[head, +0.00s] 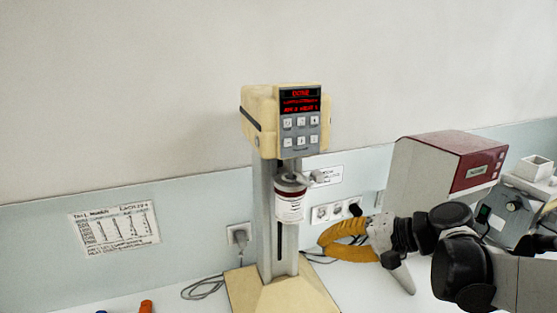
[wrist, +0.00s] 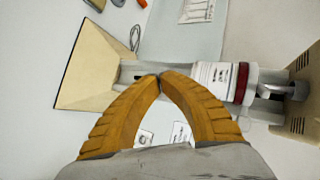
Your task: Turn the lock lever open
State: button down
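The cream mill (head: 285,120) stands upright on a cream base (head: 285,295), with a lit red display and buttons on its head. A white jar (head: 290,207) with a dark red band hangs below the head; it also shows in the wrist view (wrist: 215,78). A small grey lever (head: 320,176) sticks out to the right above the jar, and appears at the right of the wrist view (wrist: 292,91). Its exact position is hard to read. My gripper (head: 322,243) has orange fingers, tips together and empty, right of the column and lower than the jar. In the wrist view its fingertips (wrist: 160,76) meet beside the jar.
Wall sockets (head: 335,211) are behind my gripper. A red and white machine (head: 445,170) stands to the right, with a grey device (head: 505,215) beside it. A plugged cable (head: 205,288) lies left of the base. A written sheet (head: 115,227) is on the wall.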

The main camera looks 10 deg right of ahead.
aim_at(305, 183)
jog(key=w+d+r+m+t+y+p, duration=0.1)
jog(key=d+r+t+y+p, duration=0.3)
jog(key=d+r, duration=0.6)
jog(key=shift+w+d+r+p, duration=0.4)
jog(key=shift+r+p, duration=0.2)
jog(key=shift+r, duration=0.1)
jog(key=shift+a, duration=0.1)
jog(key=w+a, duration=0.4)
jog(key=a, duration=0.6)
jog(key=shift+w+a+p, duration=0.15)
jog(key=shift+a+p, duration=0.25)
jog(key=shift+p, duration=0.05)
